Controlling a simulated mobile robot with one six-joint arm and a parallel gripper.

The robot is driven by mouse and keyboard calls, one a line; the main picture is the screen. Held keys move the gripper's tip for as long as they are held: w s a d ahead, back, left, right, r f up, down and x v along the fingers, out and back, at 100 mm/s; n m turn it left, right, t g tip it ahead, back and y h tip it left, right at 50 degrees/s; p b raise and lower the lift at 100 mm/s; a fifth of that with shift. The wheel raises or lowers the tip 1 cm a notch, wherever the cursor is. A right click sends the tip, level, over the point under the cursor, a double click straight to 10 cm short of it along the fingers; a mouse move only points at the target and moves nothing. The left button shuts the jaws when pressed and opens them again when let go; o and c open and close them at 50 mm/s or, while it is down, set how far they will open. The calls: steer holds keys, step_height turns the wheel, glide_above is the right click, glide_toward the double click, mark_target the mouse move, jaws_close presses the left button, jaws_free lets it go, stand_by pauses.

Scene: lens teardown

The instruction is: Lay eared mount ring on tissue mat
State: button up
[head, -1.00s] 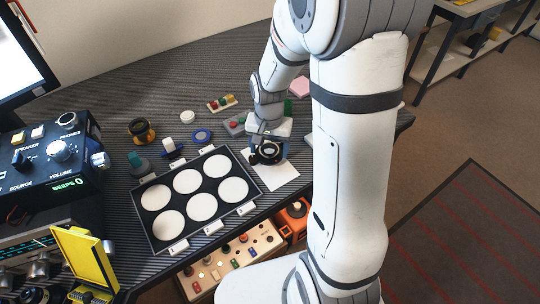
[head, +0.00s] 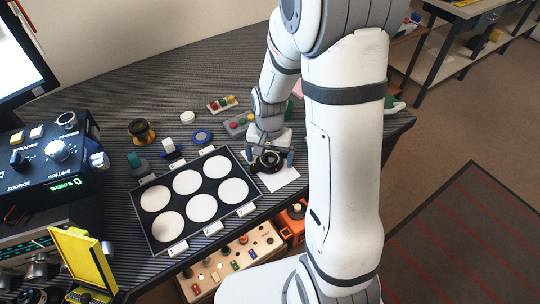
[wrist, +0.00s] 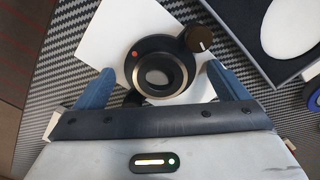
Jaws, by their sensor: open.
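The eared mount ring (wrist: 133,62) is black, with a red dot and a brassy inner rim. One dark knob-like ear shows at its upper right; the other is partly hidden at the lower left. It appears to lie flat on the white tissue mat (wrist: 105,38), near one edge. In the head view the ring (head: 268,161) is at the upper left of the mat (head: 283,180). My gripper (wrist: 160,82) is open, its blue fingers apart on either side of the ring. It also shows in the head view (head: 270,157), low over the ring.
A black tray (head: 150,205) with several white round pads stands just left of the mat. The table's front edge is close to the mat.

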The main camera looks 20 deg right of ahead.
step_height(320, 180, up, 12)
steer(key=p, duration=0.2)
steer(key=s+r+n+t, duration=0.2)
steer(key=s+r+n, duration=0.3)
steer(key=s, duration=0.8)
step_height(320, 180, up, 2)
steer(key=shift+s+d+r, duration=0.15)
steer(key=shift+s+d, duration=0.1)
